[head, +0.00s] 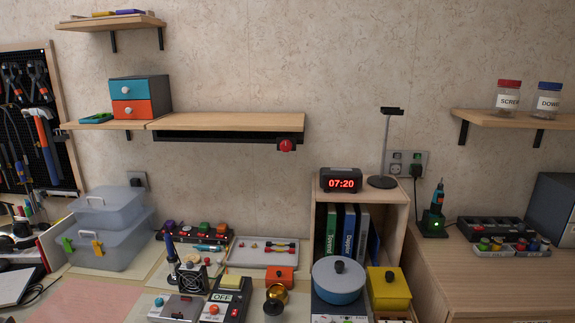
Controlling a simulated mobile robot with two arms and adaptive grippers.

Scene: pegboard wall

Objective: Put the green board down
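A small flat green piece (97,118), which looks like the green board, lies on the left wall shelf (125,125), to the left of a small drawer box. It is too small to make out its details. Nothing is seen holding it. Neither of my grippers shows in the head view.
The drawer box (140,97) has a blue and an orange drawer. The long shelf (230,121) to its right is bare on top, with a red knob (286,145) below its right end. The workbench below is crowded: clear bins (110,240), a parts tray (263,252), a blue pot (338,282).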

